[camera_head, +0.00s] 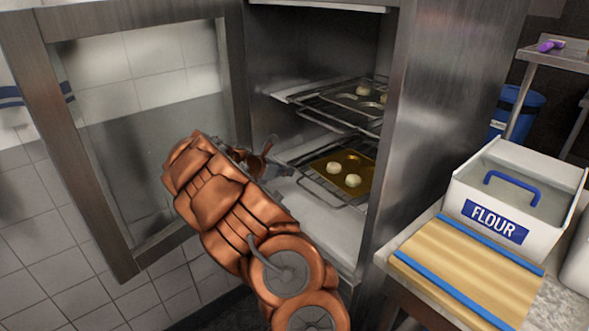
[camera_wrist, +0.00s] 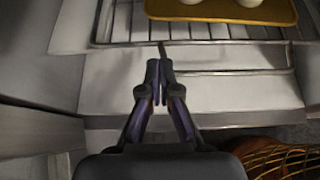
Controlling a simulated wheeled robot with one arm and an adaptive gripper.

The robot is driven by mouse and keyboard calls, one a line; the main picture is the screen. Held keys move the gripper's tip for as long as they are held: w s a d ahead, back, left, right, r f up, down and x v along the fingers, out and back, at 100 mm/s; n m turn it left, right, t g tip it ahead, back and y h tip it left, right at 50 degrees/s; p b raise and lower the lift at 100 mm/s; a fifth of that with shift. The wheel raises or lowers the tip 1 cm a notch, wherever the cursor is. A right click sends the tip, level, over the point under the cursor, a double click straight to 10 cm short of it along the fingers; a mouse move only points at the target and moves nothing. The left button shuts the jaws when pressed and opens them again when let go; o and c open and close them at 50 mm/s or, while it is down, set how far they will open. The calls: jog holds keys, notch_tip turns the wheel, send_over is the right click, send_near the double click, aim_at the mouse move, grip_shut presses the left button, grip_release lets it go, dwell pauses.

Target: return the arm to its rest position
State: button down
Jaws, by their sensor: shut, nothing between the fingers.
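My copper-coloured arm (camera_head: 235,210) reaches up from the bottom of the head view toward an open steel cabinet. My gripper (camera_head: 283,171) is at the cabinet opening, in front of a wire rack and partly hidden by the arm. In the wrist view the gripper (camera_wrist: 159,82) is shut and empty, its fingertips together. They appear just in front of the wire rack (camera_wrist: 205,43); I cannot tell whether they touch it. A golden tray (camera_head: 364,163) with pale dough balls (camera_head: 344,174) lies on that rack. The tray also shows in the wrist view (camera_wrist: 225,10).
The cabinet's glass-paned door (camera_head: 125,262) stands open at the left. An upper rack (camera_head: 302,92) holds another tray with dough balls. At the right, a counter (camera_head: 393,253) carries a wooden board (camera_head: 470,270) and a flour bin (camera_head: 495,205). A blue bin (camera_head: 520,105) stands behind.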

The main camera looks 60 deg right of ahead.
jog(key=shift+p+v, duration=0.45)
jog(key=shift+v, duration=1.2)
jog(key=s+a+r+m+y+p, duration=0.1)
jog(key=s+a+r+m+y, duration=0.1)
jog(key=s+a+r+m, duration=0.45)
jog(key=s+a+r+m+y, duration=0.1)
jog(key=s+a+r+m, duration=0.2)
jog(key=a, duration=0.7)
jog(key=s+a+m+y, duration=0.1)
jog(key=s+a+y, duration=0.2)
jog(key=s+a, duration=0.3)
jog(key=s+a+f+m+t+y+p, duration=0.1)
jog(key=s+a, duration=0.5)
jog(key=a, duration=1)
jog(key=s+a+f+m+y+p, duration=0.1)
jog(key=s+a+m+y, duration=0.2)
jog(key=s+a, duration=0.3)
jog(key=a+y, duration=0.1)
jog(key=a, duration=0.4)
jog(key=shift+t+y, duration=0.3)
jog(key=shift+f, duration=0.1)
